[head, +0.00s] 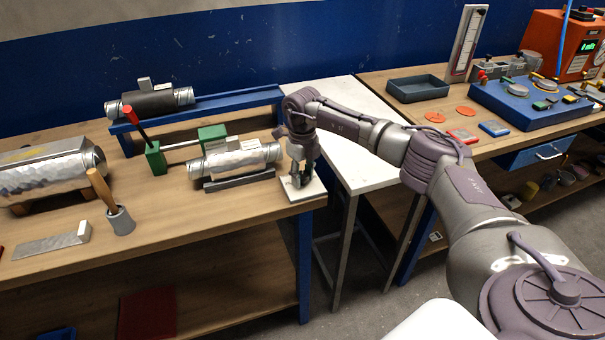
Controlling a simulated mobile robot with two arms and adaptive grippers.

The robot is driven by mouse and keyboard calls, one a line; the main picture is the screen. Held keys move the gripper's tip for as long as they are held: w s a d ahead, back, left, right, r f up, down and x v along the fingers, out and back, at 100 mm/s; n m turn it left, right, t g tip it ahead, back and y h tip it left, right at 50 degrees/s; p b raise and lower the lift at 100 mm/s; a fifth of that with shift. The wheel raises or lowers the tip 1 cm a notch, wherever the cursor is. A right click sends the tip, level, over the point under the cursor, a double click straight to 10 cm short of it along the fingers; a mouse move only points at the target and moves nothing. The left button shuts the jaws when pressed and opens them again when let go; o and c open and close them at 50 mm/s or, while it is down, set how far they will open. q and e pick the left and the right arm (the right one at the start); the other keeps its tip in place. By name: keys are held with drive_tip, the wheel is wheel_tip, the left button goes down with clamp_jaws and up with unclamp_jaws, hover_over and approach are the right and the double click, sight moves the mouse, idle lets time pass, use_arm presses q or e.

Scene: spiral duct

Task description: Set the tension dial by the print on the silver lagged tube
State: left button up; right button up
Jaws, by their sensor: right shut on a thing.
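A silver-wrapped tube (236,162) lies on a dark cradle in the middle of the left workbench, with a small upright tag on top. Any print on it is too small to read. My right gripper (298,180) points down just right of this tube, over a pale square plate (312,189) at the bench's right corner. It is shut on a part on that plate, which seems to be the tension dial. The fingers hide most of it, and its setting cannot be read. My left gripper is not in view.
A larger silver-wrapped duct (40,178) lies at the far left, and a black-banded tube (153,102) rests on a blue rail behind. A white side table (352,150) is bare.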

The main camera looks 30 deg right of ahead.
sight(303, 174)
drive_tip(key=m, duration=0.2)
drive_tip(key=m+p, duration=0.1)
drive_tip(key=m, duration=0.1)
drive_tip(key=shift+w+r+m, duration=0.1)
drive_tip(key=shift+r+m, duration=0.1)
drive_tip(key=shift+m, duration=0.1)
drive_tip(key=shift+m+p, duration=0.45)
drive_tip(key=shift+m, duration=1.85)
drive_tip(key=o, duration=1.1)
drive_tip(key=shift+f, duration=0.1)
wheel_tip(303, 174, up, 12)
